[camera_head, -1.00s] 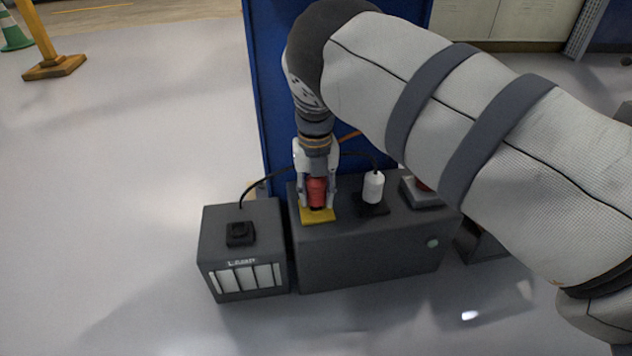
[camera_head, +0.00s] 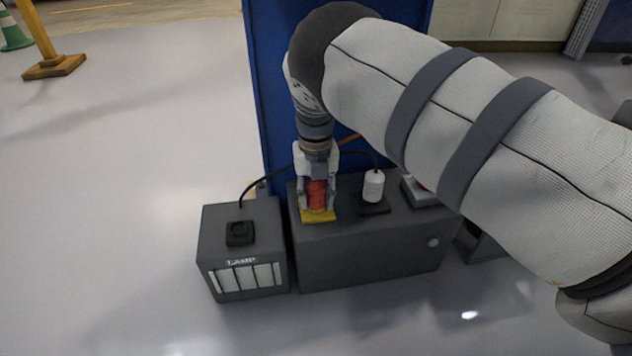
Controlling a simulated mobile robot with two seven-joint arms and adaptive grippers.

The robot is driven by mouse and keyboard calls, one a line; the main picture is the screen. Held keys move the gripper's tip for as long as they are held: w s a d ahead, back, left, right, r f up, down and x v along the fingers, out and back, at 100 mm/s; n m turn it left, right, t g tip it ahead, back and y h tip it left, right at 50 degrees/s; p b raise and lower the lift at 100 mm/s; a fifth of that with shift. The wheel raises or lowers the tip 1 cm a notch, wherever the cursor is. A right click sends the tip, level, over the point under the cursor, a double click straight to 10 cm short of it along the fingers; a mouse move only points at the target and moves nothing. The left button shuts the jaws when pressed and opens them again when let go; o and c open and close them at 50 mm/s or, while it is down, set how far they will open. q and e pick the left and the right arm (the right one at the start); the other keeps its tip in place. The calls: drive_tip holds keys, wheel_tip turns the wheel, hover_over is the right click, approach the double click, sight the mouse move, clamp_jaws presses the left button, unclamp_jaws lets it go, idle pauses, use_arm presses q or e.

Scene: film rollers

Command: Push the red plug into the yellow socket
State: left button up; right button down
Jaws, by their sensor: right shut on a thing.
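The red plug (camera_head: 317,194) is upright between the fingers of my right gripper (camera_head: 317,200), which is shut on it. The yellow socket (camera_head: 319,216) is on the top of a dark grey box (camera_head: 370,258), near its left end. The plug's lower end is at the socket, and the fingertips are close to the yellow plate. I cannot tell how deep the plug sits, as its lower end is hidden. My left gripper is not in view.
A white plug (camera_head: 373,186) stands on a black socket to the right. A black cable runs from it to the lamp box (camera_head: 241,273) on the left. A blue panel (camera_head: 268,100) stands behind.

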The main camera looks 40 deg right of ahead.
drive_tip(key=shift+f, duration=0.15)
drive_tip(key=c, duration=1)
unclamp_jaws()
drive_tip(key=shift+c, duration=0.2)
